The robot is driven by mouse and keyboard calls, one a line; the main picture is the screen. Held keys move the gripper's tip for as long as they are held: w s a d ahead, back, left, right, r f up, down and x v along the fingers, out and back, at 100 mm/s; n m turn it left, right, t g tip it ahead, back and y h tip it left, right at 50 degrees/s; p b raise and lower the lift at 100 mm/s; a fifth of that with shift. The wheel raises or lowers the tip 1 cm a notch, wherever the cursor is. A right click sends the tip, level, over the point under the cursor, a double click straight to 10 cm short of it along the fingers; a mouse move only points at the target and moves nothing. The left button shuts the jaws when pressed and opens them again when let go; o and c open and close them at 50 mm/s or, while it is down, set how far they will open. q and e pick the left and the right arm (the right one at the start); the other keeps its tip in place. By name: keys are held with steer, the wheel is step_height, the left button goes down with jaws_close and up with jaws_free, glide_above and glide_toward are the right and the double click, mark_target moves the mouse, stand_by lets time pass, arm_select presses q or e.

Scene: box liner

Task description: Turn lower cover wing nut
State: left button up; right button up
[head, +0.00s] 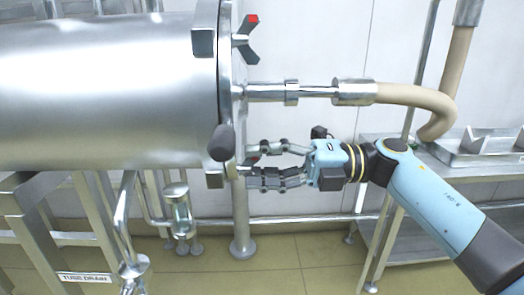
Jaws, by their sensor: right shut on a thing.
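The lower wing nut (254,161) is at the lower edge of the round end cover (228,90) of the steel vessel. It is mostly hidden by my fingers, with only a small reddish bit showing. My right gripper (247,164) comes in from the right, with one finger above and one below, and is shut on the lower wing nut. My left gripper is not in view.
A steel pipe joint (290,92) leads from the cover to a beige hose (415,97) just above my right gripper. A dark knob (222,142) sticks out left of the fingers. A steel bench (480,160) stands at the right. Vessel legs and pipes stand below.

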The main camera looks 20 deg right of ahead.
steer(key=shift+s+d+f+m+p, duration=0.1)
steer(key=shift+f+m+p, duration=0.6)
steer(key=shift+m, duration=0.3)
steer(key=shift+o, duration=0.2)
steer(key=shift+f, duration=0.1)
steer(key=o, duration=0.8)
steer(key=shift+c, duration=0.2)
steer(key=o, duration=0.5)
steer(key=shift+c, duration=0.2)
steer(key=o, duration=0.3)
steer(key=shift+r, duration=0.25)
steer(key=v, duration=1.2)
